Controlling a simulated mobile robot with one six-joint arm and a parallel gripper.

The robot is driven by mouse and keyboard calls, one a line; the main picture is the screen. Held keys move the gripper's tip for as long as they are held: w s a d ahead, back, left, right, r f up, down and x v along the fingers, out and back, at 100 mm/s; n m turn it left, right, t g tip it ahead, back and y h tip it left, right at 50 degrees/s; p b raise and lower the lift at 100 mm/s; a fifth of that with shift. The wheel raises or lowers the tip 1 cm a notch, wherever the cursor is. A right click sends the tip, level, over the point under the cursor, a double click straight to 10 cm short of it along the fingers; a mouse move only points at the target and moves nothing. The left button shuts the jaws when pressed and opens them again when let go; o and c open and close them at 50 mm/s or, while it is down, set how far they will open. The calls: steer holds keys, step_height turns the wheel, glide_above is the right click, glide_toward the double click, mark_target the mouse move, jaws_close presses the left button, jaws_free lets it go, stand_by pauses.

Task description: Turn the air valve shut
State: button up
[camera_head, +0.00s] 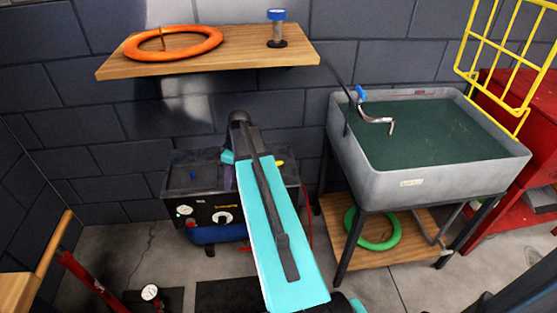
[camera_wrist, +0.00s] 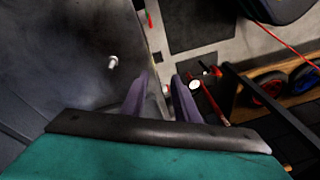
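A black compressor (camera_head: 203,214) with a round gauge and a white dial (camera_head: 222,216) stands on the floor against the wall. A small yellow piece (camera_head: 280,162) shows at its upper right, beside my arm. I cannot tell for sure whether this is the air valve. My arm covers part of the compressor. In the wrist view my gripper (camera_wrist: 163,84) has its two purple fingers apart, with nothing seen between them. A broad dark surface with a small pale peg (camera_wrist: 112,62) lies left of the fingers. No valve handle is clear in the wrist view.
A grey sink (camera_head: 345,165) with a blue-handled tap (camera_head: 361,93) stands right; a green ring (camera_head: 372,230) lies below it. A wooden shelf (camera_head: 110,68) holds an orange ring (camera_head: 150,50). A floor pump gauge (camera_head: 149,292) is front left.

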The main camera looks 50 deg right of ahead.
steer(key=s+d+r+n+t, duration=0.1)
steer(key=s+d+r, duration=0.1)
steer(key=d+r, duration=0.35)
steer(key=s+d+r+n, duration=0.2)
steer(key=d+r, duration=0.1)
steer(key=d, duration=0.6)
step_height(320, 180, up, 7)
steer(key=n+t+y, duration=0.1)
steer(key=n, duration=0.1)
glide_above(278, 162)
steer(key=s+d, duration=0.4)
steer(key=shift+w+d+f, duration=0.1)
steer(key=shift+w+f, duration=0.1)
steer(key=shift+w, duration=0.05)
steer(key=b+x, duration=0.1)
steer(key=x, duration=1.3)
steer(key=shift+r, duration=0.1)
jaws_close()
steer(key=shift+d, duration=0.15)
